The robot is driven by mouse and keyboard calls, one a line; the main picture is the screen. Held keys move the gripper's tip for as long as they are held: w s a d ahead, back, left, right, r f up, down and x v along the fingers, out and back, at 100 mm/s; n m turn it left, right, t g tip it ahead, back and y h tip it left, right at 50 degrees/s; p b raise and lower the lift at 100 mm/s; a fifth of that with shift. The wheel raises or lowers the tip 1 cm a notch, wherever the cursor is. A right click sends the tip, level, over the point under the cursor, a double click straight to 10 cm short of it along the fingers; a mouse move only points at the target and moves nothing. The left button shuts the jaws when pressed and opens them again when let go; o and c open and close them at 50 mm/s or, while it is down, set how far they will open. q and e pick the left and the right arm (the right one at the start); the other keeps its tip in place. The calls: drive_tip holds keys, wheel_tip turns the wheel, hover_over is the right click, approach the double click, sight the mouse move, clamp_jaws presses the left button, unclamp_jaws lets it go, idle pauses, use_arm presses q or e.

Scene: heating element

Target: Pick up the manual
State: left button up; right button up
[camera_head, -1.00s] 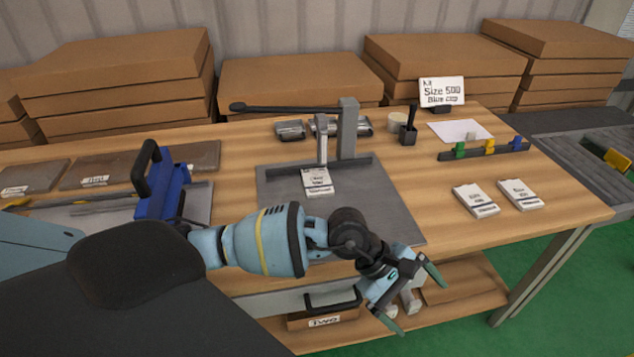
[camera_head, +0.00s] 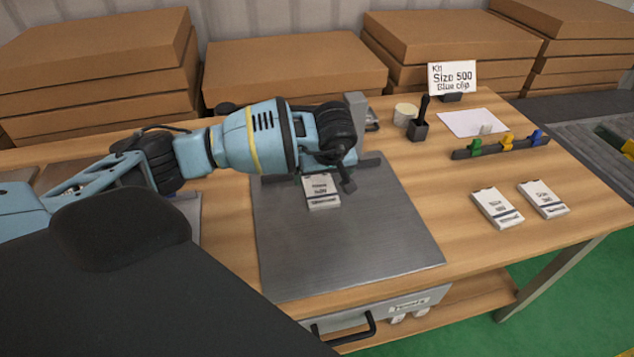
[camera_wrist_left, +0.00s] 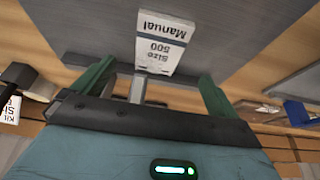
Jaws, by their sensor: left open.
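The manual (camera_head: 322,192) is a small white booklet on the grey metal plate (camera_head: 350,240) in the head view. In the left wrist view the manual (camera_wrist_left: 163,42) shows the words "Manual Size 500", upside down. My left gripper (camera_head: 342,165) is just behind and above the manual in the head view, its fingers mostly hidden by its own wrist. In the left wrist view the left gripper (camera_wrist_left: 156,80) is open and empty, its green fingers on either side with the manual beyond the gap. My right gripper is not in view.
Two more white booklets lie at the right, one (camera_head: 496,208) nearer the plate and one (camera_head: 543,199) beyond it. A rack with coloured clips (camera_head: 505,146), a black cup (camera_head: 419,128) and a sign (camera_head: 453,78) stand behind. Cardboard boxes (camera_head: 295,79) line the back.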

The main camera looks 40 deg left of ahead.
sight(320, 189)
use_arm(q)
drive_tip(key=shift+s+d, duration=0.1)
drive_tip(key=shift+f, duration=0.55)
drive_tip(key=shift+x, duration=0.75)
drive_tip(key=shift+w+f, duration=0.1)
drive_tip(key=shift+w, duration=0.1)
drive_tip(key=x, duration=0.4)
drive_tip(key=shift+w+a+f, duration=0.25)
drive_tip(key=shift+a+f, duration=0.05)
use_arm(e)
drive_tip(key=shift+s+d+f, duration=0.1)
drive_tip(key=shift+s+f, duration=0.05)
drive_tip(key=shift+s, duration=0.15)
use_arm(q)
drive_tip(key=shift+c, duration=0.2)
